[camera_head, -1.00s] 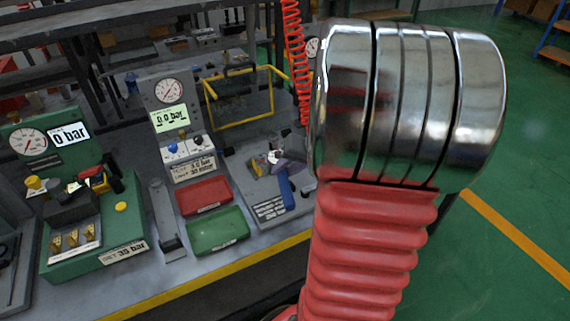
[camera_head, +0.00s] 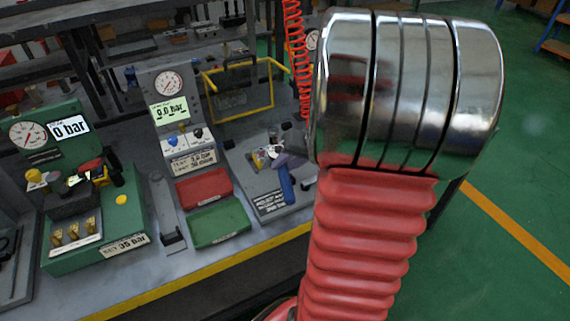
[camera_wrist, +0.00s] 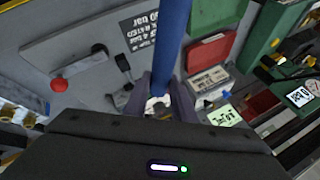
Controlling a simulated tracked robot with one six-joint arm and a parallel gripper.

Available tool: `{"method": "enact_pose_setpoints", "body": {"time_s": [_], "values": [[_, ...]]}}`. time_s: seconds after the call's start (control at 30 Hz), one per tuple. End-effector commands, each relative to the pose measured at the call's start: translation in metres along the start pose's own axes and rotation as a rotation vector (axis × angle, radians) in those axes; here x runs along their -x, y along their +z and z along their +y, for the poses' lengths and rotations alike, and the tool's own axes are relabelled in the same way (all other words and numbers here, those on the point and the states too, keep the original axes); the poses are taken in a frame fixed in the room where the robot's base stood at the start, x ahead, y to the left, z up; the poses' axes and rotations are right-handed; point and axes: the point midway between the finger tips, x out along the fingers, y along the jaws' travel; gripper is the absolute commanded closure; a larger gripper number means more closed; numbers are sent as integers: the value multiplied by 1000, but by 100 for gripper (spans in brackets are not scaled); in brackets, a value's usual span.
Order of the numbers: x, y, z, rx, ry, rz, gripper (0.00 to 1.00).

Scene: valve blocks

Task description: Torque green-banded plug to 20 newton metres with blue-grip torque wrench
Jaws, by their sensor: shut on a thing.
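The blue-grip torque wrench shows its blue handle (camera_head: 286,184) at the right part of the bench in the head view. In the wrist view the blue handle (camera_wrist: 172,35) runs up from between the fingers. My gripper (camera_head: 284,158) is shut on the wrench; in the wrist view its grey fingers (camera_wrist: 162,92) stand either side of it, with a pale metal part between them. The wrench's working end is hidden or too small to tell. I cannot make out the green-banded plug; the spot by my gripper is small and partly covered.
A red tray (camera_head: 204,187) and a green tray (camera_head: 220,226) lie left of the wrench. Behind them stands a gauge panel (camera_head: 168,110) reading 0.0 bar. A green test station (camera_head: 95,235) is at far left. A yellow frame (camera_head: 240,95) stands behind. A red knob (camera_wrist: 59,85) shows in the wrist view.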

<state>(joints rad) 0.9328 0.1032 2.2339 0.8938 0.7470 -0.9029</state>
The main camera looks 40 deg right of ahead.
Motion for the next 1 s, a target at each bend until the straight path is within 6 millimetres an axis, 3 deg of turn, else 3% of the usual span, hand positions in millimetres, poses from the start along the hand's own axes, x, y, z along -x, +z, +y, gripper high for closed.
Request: {"method": "enact_pose_setpoints", "body": {"time_s": [1.0], "values": [[-7,2,4,0,-1,1,100]]}}
